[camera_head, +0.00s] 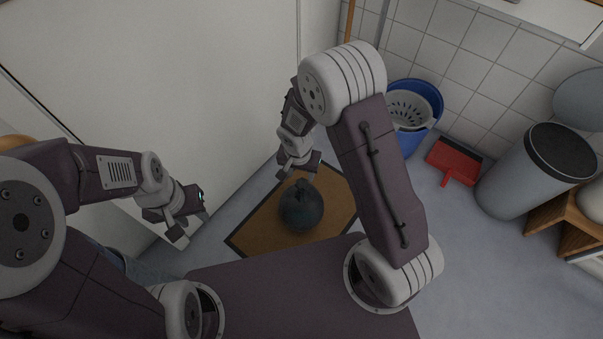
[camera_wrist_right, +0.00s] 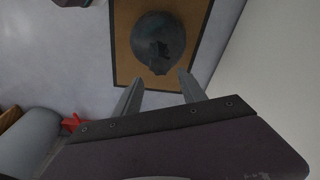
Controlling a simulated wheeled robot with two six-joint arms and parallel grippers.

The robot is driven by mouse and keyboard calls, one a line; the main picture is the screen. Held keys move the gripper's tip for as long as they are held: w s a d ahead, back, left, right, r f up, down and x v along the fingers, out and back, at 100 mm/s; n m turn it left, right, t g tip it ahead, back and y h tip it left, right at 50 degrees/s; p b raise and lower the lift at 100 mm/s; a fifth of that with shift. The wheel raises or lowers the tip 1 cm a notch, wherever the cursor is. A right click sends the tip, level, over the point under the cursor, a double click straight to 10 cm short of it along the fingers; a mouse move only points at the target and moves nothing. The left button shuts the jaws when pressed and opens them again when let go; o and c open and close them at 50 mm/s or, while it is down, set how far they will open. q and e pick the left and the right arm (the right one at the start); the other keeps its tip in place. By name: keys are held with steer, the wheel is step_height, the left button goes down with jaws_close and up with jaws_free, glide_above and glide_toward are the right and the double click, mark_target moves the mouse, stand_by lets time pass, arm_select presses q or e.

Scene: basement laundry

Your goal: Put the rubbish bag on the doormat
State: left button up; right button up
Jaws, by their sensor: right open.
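The dark, tied rubbish bag (camera_head: 302,206) sits on the brown doormat (camera_head: 258,228) in the head view. In the right wrist view the bag (camera_wrist_right: 157,42) also lies on the mat (camera_wrist_right: 124,62), with mat showing around it. My right gripper (camera_head: 291,172) hangs beside the bag's top in the head view. In the right wrist view its two fingers (camera_wrist_right: 160,88) are apart with nothing between them, and the bag lies beyond the tips. My left gripper (camera_head: 187,228) is left of the mat; its finger opening is not clear.
A white door (camera_head: 160,80) stands behind the mat. To the right are a blue bucket (camera_head: 428,100) with a grey basket, a red dustpan (camera_head: 455,158), a grey bin (camera_head: 520,175) and a wooden shelf (camera_head: 545,215). Grey floor is clear between the mat and the bin.

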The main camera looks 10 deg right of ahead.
steer(key=s+d+r+n+y, duration=0.1)
steer(key=s+d+r+n, duration=0.4)
steer(key=s+r, duration=0.6)
steer(key=shift+s+d+r+n, duration=0.3)
steer(key=shift+s+d, duration=0.35)
steer(key=shift+d, duration=0.1)
steer(key=shift+r, duration=0.1)
